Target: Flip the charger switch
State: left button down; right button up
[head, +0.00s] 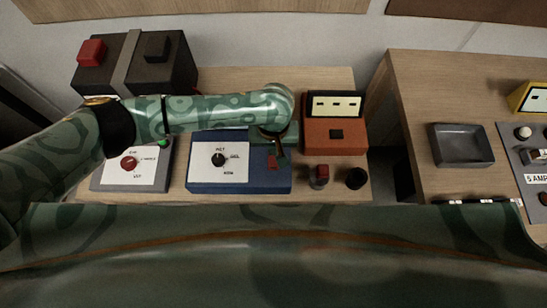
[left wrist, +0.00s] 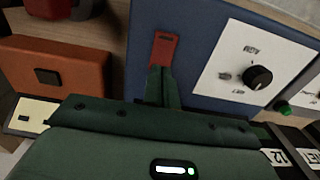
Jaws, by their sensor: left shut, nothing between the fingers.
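The charger is a blue box (head: 240,187) with a white dial plate, a black knob (head: 219,160) and a red switch (head: 272,162) on its right side. In the left wrist view the blue box (left wrist: 205,88) fills the middle, with the red switch (left wrist: 164,47) upright in it. My left gripper (head: 276,147) is over the right part of the charger, at the switch. In the left wrist view its fingers (left wrist: 161,72) are together and empty, tips at the lower end of the red switch. I cannot tell whether they touch it. My right gripper is not in view.
An orange box (head: 335,147) with a display stands right of the charger. Red (head: 319,176) and black (head: 356,178) posts are in front of it. A grey dial box (head: 125,187) is left, a battery (head: 160,72) behind. A grey tray (head: 461,144) sits on the right table.

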pick_arm(q)
jog(key=shift+f, duration=0.9)
dwell(0.4)
notch_tip(320, 180, up, 7)
jog(key=p, duration=0.9)
jog(key=shift+r, duration=0.1)
dwell(0.5)
